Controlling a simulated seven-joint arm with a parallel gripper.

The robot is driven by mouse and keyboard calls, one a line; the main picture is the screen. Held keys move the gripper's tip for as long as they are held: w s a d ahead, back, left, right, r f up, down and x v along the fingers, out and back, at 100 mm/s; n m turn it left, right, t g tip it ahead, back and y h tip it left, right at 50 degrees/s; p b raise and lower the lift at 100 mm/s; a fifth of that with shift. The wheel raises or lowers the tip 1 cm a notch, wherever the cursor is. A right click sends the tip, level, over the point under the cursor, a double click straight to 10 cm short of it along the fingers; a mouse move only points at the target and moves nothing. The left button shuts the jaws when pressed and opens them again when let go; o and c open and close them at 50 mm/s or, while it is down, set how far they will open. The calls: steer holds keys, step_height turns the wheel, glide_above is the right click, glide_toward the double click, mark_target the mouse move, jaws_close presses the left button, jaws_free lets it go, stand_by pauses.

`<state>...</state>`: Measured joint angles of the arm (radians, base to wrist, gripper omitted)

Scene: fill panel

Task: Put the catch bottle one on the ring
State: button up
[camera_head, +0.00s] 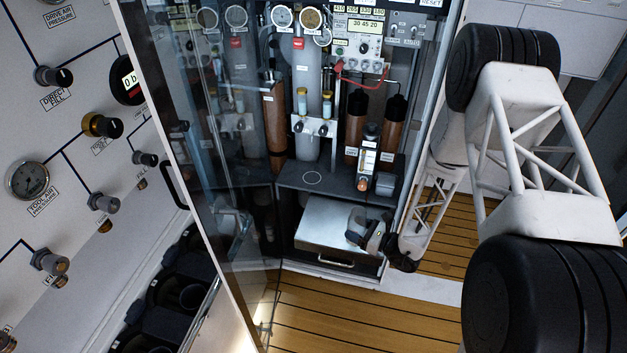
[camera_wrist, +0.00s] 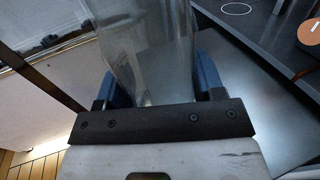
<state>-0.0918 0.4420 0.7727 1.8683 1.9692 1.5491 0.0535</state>
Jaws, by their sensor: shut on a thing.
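My gripper (camera_wrist: 162,84) is shut on a clear, see-through bottle (camera_wrist: 150,45), with blue fingers on both sides of it in the wrist view. The bottle's upper end runs out of that view. In the head view my gripper (camera_head: 364,239) is low at the front right of the cabinet, in front of the metal case, and the held bottle is hard to make out there. The ring, a thin white circle (camera_head: 312,178), is drawn on the dark shelf above and left of my gripper. It also shows at the top of the wrist view (camera_wrist: 237,8), apart from the bottle and empty.
The dark shelf (camera_head: 285,180) has a small labelled device with an orange end (camera_head: 364,183) right of the ring. Brown cylinders (camera_head: 355,125) and gauges stand behind. A metal case (camera_head: 325,235) sits below the shelf. A glass door (camera_head: 225,190) stands open at left.

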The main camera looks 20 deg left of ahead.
steer(key=w+a+m+t+h, duration=0.4)
steer(key=w+a+t, duration=0.3)
steer(key=w, duration=0.7)
steer(key=shift+a+r+m, duration=0.3)
steer(key=shift+a+m, duration=0.4)
steer(key=shift+a, duration=0.45)
steer(key=shift+w, duration=0.15)
steer(key=x, duration=1.3)
steer(key=shift+w+f, duration=0.15)
steer(key=shift+w, duration=0.1)
steer(key=shift+a, duration=0.1)
steer(key=x, duration=0.4)
steer(key=shift+w+f, duration=0.1)
steer(key=shift+w+a+f, duration=0.1)
steer(key=shift+f, duration=0.65)
steer(key=shift+f, duration=0.1)
